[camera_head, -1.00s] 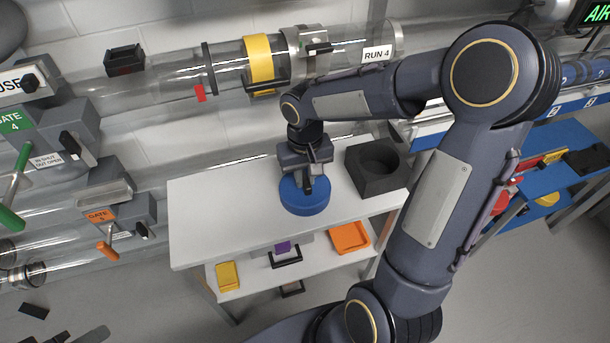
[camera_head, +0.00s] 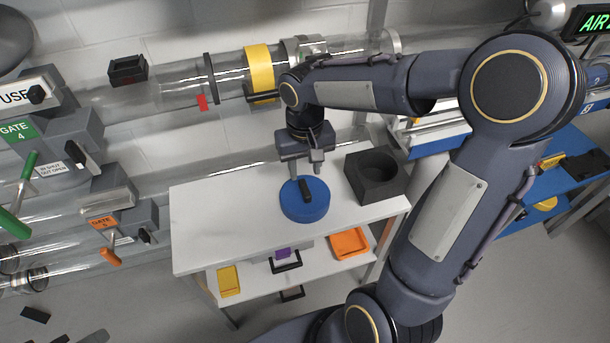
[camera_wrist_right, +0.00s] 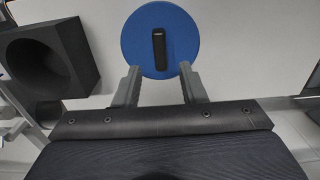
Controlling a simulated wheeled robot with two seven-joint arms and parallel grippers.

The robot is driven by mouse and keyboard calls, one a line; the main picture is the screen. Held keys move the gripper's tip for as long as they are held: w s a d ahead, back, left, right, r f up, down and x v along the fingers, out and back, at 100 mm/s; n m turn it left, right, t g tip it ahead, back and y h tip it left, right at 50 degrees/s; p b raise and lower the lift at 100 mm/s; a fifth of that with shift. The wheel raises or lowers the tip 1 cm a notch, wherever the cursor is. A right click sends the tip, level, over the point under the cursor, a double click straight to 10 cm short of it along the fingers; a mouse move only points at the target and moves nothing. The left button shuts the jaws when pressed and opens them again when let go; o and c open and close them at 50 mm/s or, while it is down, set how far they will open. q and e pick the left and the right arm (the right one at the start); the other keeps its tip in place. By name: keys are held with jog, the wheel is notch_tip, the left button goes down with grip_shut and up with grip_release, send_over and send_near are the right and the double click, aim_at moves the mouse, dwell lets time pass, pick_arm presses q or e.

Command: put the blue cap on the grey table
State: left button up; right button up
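The blue cap (camera_head: 303,205), a round disc with a black bar handle on top, lies on the grey table (camera_head: 215,225), left of the black block. My right gripper (camera_head: 301,164) is above the cap, apart from it, with nothing between its fingers. In the right wrist view the blue cap (camera_wrist_right: 160,50) lies beyond the tips of my right gripper (camera_wrist_right: 158,72), whose two fingers stand wide apart. The cap's handle shows free between and beyond them. My left gripper is not in view.
A black block with a round hollow (camera_head: 376,175) stands right of the cap. The lower shelf (camera_head: 320,265) holds a yellow block (camera_head: 229,280) and an orange tray (camera_head: 350,242). Clear tubes run behind. The table's left part is clear.

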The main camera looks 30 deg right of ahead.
aim_at(305, 187)
jog(key=s+a+r+t+y+p, duration=0.1)
jog(key=s+r+t, duration=0.1)
jog(key=s+r, duration=0.6)
jog(key=s+a+f+n+t+y, duration=0.1)
jog(key=s+a+f+t+y, duration=0.1)
jog(key=s, duration=0.6)
jog(key=shift+a+t+y, duration=0.4)
jog(key=shift+a+t, duration=0.4)
jog(key=shift+a, duration=0.25)
notch_tip(305, 187, up, 15)
jog(key=p, duration=1.5)
jog(key=shift+r+p, duration=0.2)
jog(key=shift+p, duration=0.1)
jog(key=shift+o, duration=0.3)
